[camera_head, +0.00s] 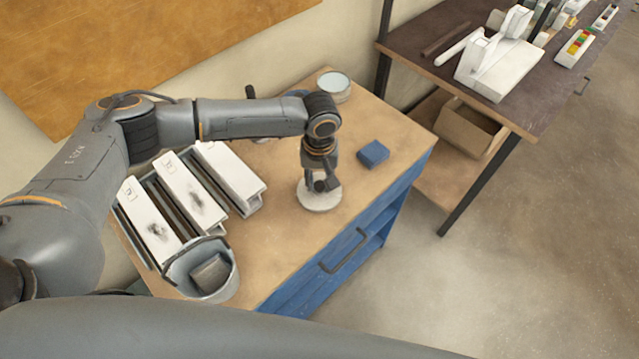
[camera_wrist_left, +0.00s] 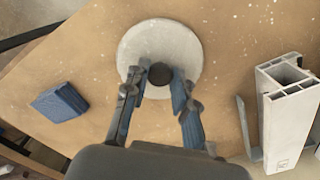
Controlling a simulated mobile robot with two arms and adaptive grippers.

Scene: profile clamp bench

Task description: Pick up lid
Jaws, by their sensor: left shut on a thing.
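The lid (camera_head: 319,202) is a round, pale disc with a dark knob in its middle. It shows below my left gripper in the head view, over the wooden bench top near its front edge. In the left wrist view the lid (camera_wrist_left: 160,50) is near the top middle. My left gripper (camera_wrist_left: 160,78) is shut on the lid's dark knob, with one finger on each side. In the head view the left gripper (camera_head: 321,182) points down at the lid. I cannot tell whether the lid touches the bench. My right gripper is not in view.
White profiles (camera_head: 190,190) lie left of the lid. A bucket (camera_head: 205,270) with a dark block inside stands at the bench's near left. A blue block (camera_head: 373,154) lies right of the lid. A round pale container (camera_head: 334,86) stands at the back. Bare wood surrounds the lid.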

